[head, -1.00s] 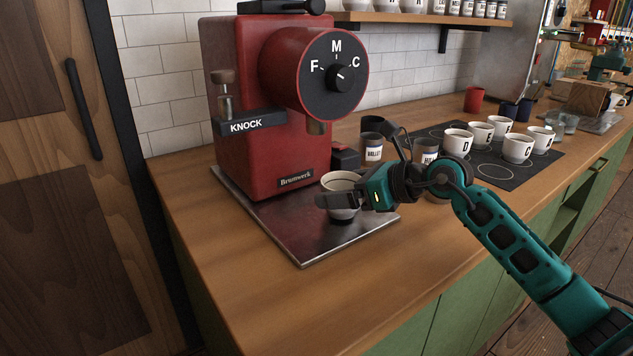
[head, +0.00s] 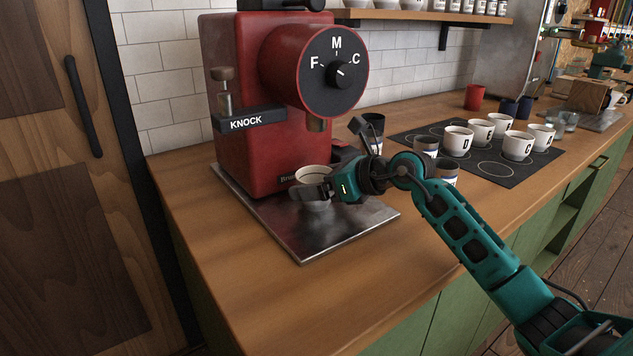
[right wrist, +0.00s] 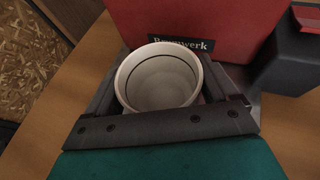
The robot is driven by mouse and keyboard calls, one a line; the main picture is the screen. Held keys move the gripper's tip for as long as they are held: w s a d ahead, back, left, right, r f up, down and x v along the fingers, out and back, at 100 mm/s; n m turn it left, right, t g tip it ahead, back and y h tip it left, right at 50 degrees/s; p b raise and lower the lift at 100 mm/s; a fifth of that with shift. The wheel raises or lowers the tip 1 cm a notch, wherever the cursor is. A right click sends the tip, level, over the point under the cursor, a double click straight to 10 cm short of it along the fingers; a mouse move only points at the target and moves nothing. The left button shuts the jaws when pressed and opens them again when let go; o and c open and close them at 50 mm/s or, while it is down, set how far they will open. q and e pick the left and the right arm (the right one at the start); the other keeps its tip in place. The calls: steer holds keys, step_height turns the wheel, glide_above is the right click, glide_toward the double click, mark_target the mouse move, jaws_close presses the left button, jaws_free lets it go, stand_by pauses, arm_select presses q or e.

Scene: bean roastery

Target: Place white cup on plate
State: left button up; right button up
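The white cup (head: 313,173) is held in my right gripper (head: 312,189) over the metal plate (head: 300,236) at the foot of the red grinder. It is upright, with its open rim up. In the right wrist view the cup (right wrist: 160,80) sits between the two fingers, one on each side, and looks empty. My right gripper hides much of the cup's lower part in the head view, so I cannot tell whether its base touches the plate. My left gripper is not in view.
The red grinder (head: 255,95) stands close behind the cup, with a knock bar (head: 250,120) on its front. Dark canisters stand right of the plate, near my right arm. Several lettered white cups (head: 517,145) stand on a black mat (head: 490,170). The plate's front is clear.

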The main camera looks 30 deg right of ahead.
steer(key=shift+o, duration=1)
steer(key=shift+r, duration=0.2)
steer(key=v, duration=1.2)
